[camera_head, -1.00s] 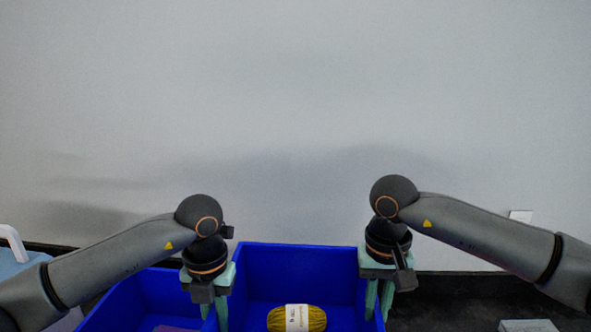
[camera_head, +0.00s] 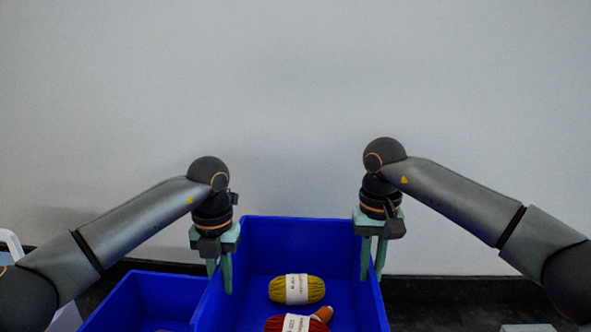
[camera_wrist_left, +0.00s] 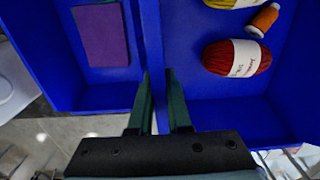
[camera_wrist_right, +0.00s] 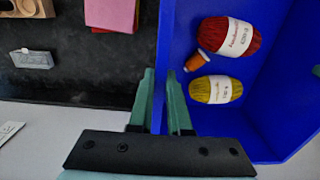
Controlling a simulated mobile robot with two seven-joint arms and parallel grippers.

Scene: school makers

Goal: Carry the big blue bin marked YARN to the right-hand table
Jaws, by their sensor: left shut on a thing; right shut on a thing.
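The big blue bin (camera_head: 300,240) is in the middle of the head view; no YARN mark shows. It holds a yellow yarn ball (camera_head: 296,289), a red yarn ball (camera_head: 290,324) and an orange spool (camera_head: 323,314). My left gripper (camera_head: 220,277) is shut on its left wall, and the left wrist view shows the wall between the fingers (camera_wrist_left: 162,100). My right gripper (camera_head: 372,262) is shut on the right wall, which also shows between the fingers in the right wrist view (camera_wrist_right: 164,100). The bin's rim stands higher than the bin beside it. The right-hand table cannot be identified.
A second blue bin (camera_head: 150,296) stands close on the left, with a purple piece (camera_wrist_left: 103,35) inside. A dark surface (camera_wrist_right: 70,70) lies to the right, with pink and red sheets (camera_wrist_right: 110,12) and a small grey block (camera_wrist_right: 32,59). A wall rises behind.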

